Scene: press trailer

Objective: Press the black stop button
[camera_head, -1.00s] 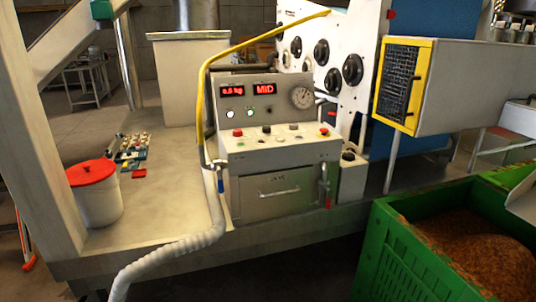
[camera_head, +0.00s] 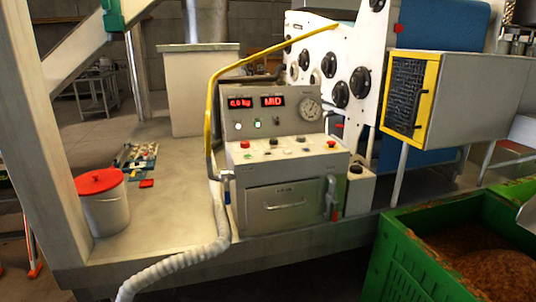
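The grey control box (camera_head: 285,188) stands on the trailer deck in the middle of the view. Its sloped top carries a row of small buttons: a red one (camera_head: 245,144) at the left, a small dark one (camera_head: 273,141) near the middle, and another red one (camera_head: 331,143) at the right. A black round knob or button (camera_head: 356,169) sits on a low pale box just right of the control box. Labels are too small to read, so I cannot tell which dark one is the stop button. Neither of my grippers is in view.
A display panel (camera_head: 270,115) with red readouts and a gauge rises behind the buttons. A yellow pipe (camera_head: 209,125) and white hose (camera_head: 185,261) run along the left. A green crate (camera_head: 425,250) blocks the front right; a white bucket (camera_head: 105,212) stands left.

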